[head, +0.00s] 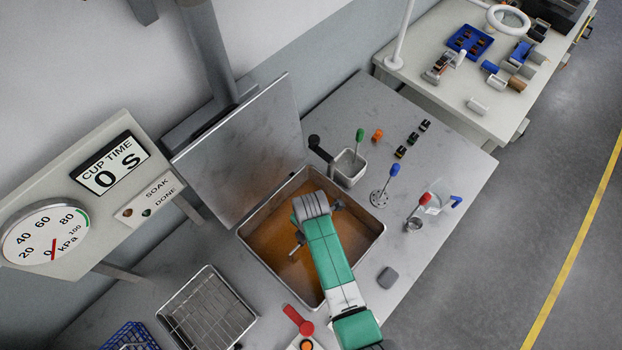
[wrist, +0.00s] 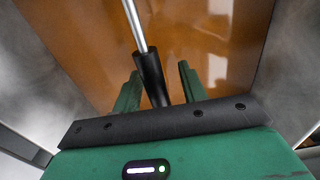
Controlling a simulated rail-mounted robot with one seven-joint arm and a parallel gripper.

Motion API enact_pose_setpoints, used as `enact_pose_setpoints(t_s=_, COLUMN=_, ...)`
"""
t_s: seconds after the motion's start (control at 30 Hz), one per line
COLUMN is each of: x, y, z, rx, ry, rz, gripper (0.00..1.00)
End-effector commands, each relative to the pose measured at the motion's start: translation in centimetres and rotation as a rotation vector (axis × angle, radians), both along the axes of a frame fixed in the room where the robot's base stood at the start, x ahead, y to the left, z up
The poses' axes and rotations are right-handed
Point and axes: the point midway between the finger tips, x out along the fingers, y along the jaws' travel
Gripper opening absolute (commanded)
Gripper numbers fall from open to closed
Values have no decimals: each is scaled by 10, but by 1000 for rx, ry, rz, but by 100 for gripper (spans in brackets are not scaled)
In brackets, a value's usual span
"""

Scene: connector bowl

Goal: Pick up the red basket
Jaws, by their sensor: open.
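No red basket can be made out in either view. A blue wire basket (head: 130,338) stands at the lower left of the head view, cut off by the frame edge. My gripper (wrist: 158,86) is open, with its two green fingers on either side of a black handle (wrist: 150,78) on a thin metal rod (wrist: 135,25). I cannot tell whether the fingers touch the handle. What the rod joins is not visible.
The tank's metal lid (head: 245,150) stands raised behind it. A wire draining tray (head: 207,310) and a red-handled part (head: 298,318) lie in front. A second table (head: 450,85) is farther back.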

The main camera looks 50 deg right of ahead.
Motion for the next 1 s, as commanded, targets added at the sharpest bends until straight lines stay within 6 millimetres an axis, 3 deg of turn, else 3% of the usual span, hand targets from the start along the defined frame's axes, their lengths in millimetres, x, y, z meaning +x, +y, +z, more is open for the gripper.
enact_pose_setpoints(t_s=0.17, x=0, y=0, z=0, rx=-1, ry=-1, rz=0, gripper=40)
enact_pose_setpoints(t_s=0.37, x=0, y=0, z=1, rx=-1, ry=-1, rz=0, gripper=1)
enact_pose_setpoints(t_s=1.0, x=1, y=0, z=1, rx=-1, ry=-1, rz=0, gripper=0)
